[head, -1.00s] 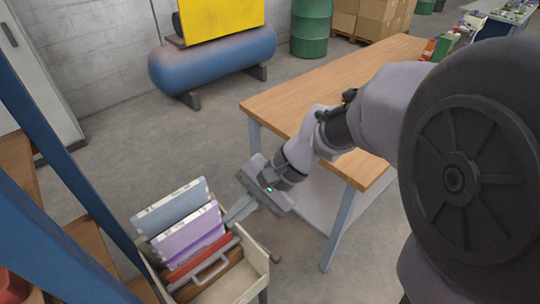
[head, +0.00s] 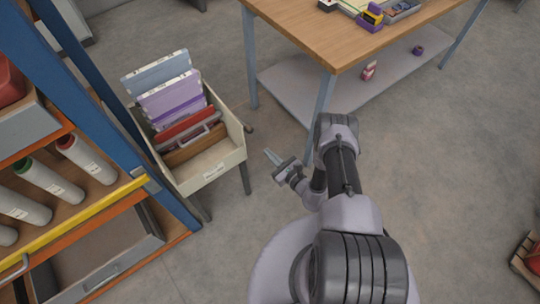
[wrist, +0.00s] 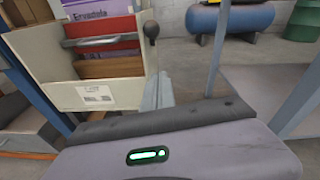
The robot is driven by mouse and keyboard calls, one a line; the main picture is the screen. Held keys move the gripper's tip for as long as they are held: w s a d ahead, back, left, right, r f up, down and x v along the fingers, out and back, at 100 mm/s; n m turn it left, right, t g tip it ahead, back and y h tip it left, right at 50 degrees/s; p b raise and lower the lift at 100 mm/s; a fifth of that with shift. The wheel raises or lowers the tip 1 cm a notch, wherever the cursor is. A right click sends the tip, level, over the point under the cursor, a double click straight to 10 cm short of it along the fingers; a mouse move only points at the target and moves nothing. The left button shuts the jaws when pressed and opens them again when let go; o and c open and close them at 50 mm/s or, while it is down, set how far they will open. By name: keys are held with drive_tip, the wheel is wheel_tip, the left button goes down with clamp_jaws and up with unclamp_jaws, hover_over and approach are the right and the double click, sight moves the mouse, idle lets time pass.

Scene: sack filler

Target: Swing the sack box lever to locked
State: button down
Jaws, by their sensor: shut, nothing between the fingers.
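The sack box is a cream open-topped box (head: 232,158) on legs, left of centre in the head view. Its labelled front (wrist: 60,97) fills the left of the wrist view. A short lever with a dark round knob (head: 249,129) sticks out at its right side; the knob (wrist: 151,29) stands up beside the box in the wrist view. My gripper (head: 269,155) is shut and empty, just right of the box and below the knob in the picture. Its fingers (wrist: 158,92) point toward the lever side. I cannot tell whether they touch the lever.
Blue and purple binders (head: 170,97) and a red case stand in the box. A shelf rack with a blue post (head: 92,98) and grey cylinders is close on the left. A wooden-topped table (head: 300,29) stands behind, its leg near my arm.

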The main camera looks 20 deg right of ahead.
drive_tip(key=w+a+r+b, duration=0.2)
drive_tip(key=w+a, duration=0.1)
drive_tip(key=w, duration=0.4)
drive_tip(key=shift+a+r, duration=0.15)
drive_tip(key=shift+r, duration=0.2)
